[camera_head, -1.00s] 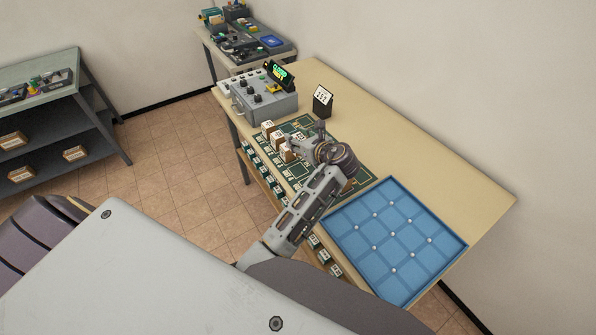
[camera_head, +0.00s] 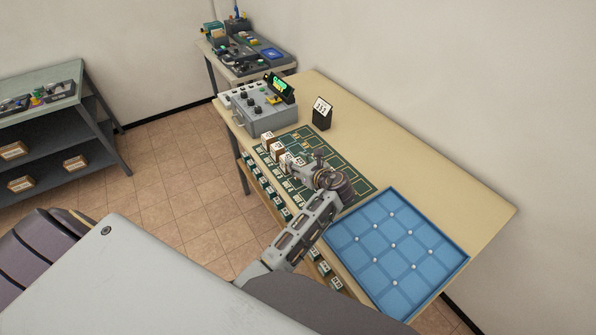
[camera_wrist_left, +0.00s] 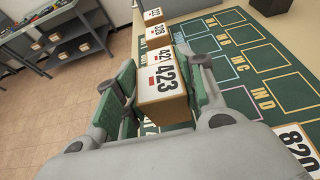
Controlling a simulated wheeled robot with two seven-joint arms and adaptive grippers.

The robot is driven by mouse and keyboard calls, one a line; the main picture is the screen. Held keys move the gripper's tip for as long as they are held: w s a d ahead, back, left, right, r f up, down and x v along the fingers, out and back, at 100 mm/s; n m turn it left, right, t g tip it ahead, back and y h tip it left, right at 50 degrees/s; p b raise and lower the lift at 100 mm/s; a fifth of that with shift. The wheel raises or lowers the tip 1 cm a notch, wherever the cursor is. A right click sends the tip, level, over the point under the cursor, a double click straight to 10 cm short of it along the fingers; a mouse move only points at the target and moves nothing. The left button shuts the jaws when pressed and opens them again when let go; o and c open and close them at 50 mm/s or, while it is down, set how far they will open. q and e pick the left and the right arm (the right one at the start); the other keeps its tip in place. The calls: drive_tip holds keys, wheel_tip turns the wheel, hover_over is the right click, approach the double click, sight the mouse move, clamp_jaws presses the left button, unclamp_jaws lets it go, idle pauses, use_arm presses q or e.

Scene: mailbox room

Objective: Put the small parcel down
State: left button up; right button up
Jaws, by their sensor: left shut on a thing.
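My left gripper (camera_head: 298,164) is over the green mat (camera_head: 340,182) on the long table, at the near end of a row of small parcels. In the left wrist view its fingers (camera_wrist_left: 160,98) are shut on a small brown parcel (camera_wrist_left: 172,108) with a white label reading 423. The parcel is at or just above the mat; I cannot tell whether it touches. Another labelled face (camera_wrist_left: 160,57) shows right behind it. Further parcels (camera_wrist_left: 158,34) stand beyond in line. My right gripper is not in view.
Outlined cells on the mat beside the gripper are empty. A parcel marked 820 (camera_wrist_left: 297,140) is at the wrist view's lower right corner. A blue tray (camera_head: 330,222) lies to the right, a grey control box (camera_head: 262,118) and a number stand (camera_head: 322,114) behind.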

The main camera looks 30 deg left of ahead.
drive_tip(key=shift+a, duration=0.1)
use_arm(q)
drive_tip(key=shift+f, duration=1.9)
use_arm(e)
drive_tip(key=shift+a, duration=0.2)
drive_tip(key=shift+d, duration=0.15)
use_arm(q)
drive_tip(key=o, duration=1.1)
drive_tip(key=shift+f, duration=0.1)
drive_tip(key=shift+c, duration=0.2)
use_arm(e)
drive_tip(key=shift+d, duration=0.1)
